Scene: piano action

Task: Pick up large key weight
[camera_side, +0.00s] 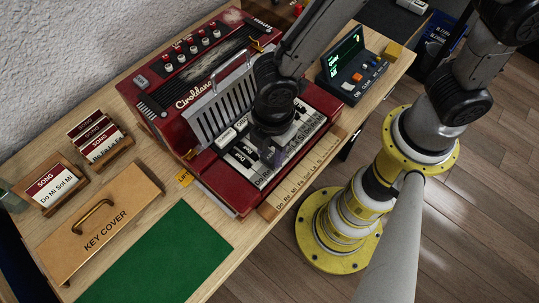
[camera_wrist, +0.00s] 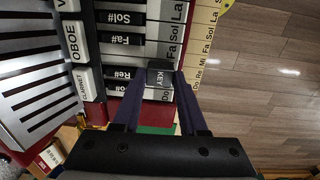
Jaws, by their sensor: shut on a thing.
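The key weight is a small dark block (camera_wrist: 160,76) with "KEY" in white on top. In the wrist view it sits between the fingertips of my gripper (camera_wrist: 161,84), which is shut on it. It is over the piano keys (camera_wrist: 121,57), at the Do and Re end. I cannot tell whether it touches them. In the side view my gripper (camera_side: 271,155) points down at the left part of the keyboard, and the weight is not clear there.
The red Ciroldano instrument (camera_side: 160,118) has a raised grey grille (camera_side: 215,118) close beside my gripper. A wooden key cover (camera_side: 95,225), song cards (camera_side: 98,138), a green mat (camera_side: 160,255) and a control box (camera_side: 352,70) are on the table.

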